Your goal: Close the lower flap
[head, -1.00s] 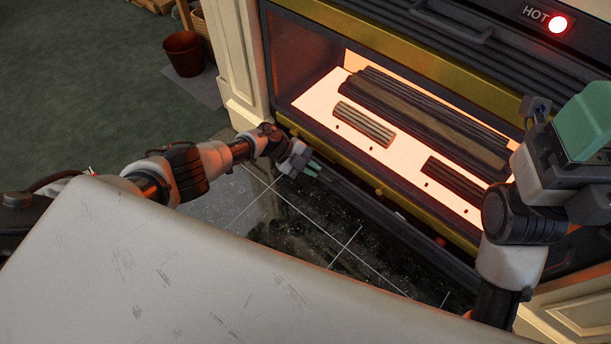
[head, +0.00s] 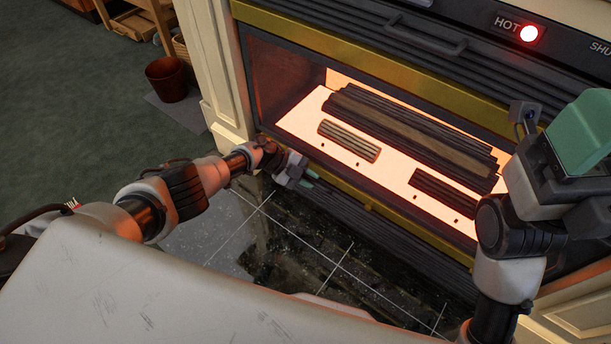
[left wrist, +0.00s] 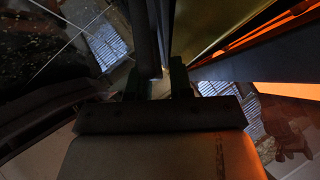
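The lower flap (head: 388,238) is a long dark ribbed panel under the brass trim of the glowing fireplace, tilted near the opening's bottom. My left gripper (head: 312,178) is at the flap's left end, by the fireplace's lower left corner. In the left wrist view its two dark green fingers (left wrist: 155,82) stand apart, with light floor showing between them. A dark bar, apparently the flap (left wrist: 147,35), runs edge-on just beyond or between them; contact is unclear.
The fireplace holds dark logs (head: 405,128) on a glowing bed, with a red HOT lamp (head: 529,34) above.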

